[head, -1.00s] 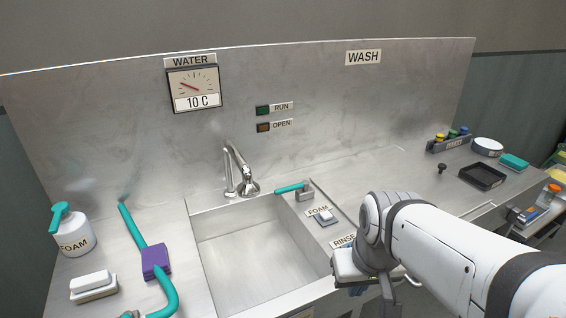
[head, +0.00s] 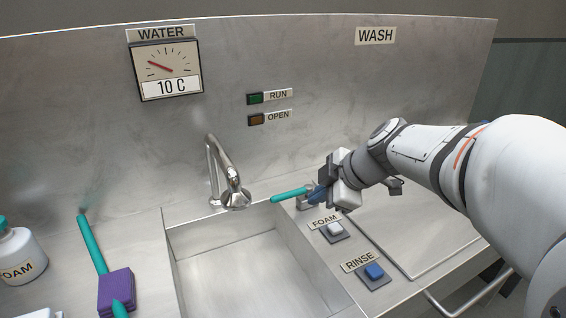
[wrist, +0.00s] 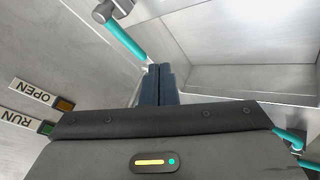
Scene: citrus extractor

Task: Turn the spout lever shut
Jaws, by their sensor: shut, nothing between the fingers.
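The spout lever (head: 290,194) has a teal handle on a grey base at the back right corner of the sink. Its handle points left toward the faucet. In the wrist view the teal handle (wrist: 124,41) slants down from its base to just beside my fingertips. My gripper (head: 317,193) is shut and empty at the right end of the lever in the head view, hiding part of the base. Its dark blue fingers (wrist: 157,82) lie together in the wrist view. I cannot tell whether they touch the lever. The chrome faucet (head: 228,176) stands left of it; no water shows.
The sink basin (head: 235,260) is open and empty. FOAM (head: 335,230) and RINSE (head: 374,272) buttons lie right of it. A purple-headed brush (head: 116,290) lies left. The steel back wall carries a 10 C gauge (head: 166,70) and dim RUN (head: 255,98) and OPEN (head: 256,119) lamps.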

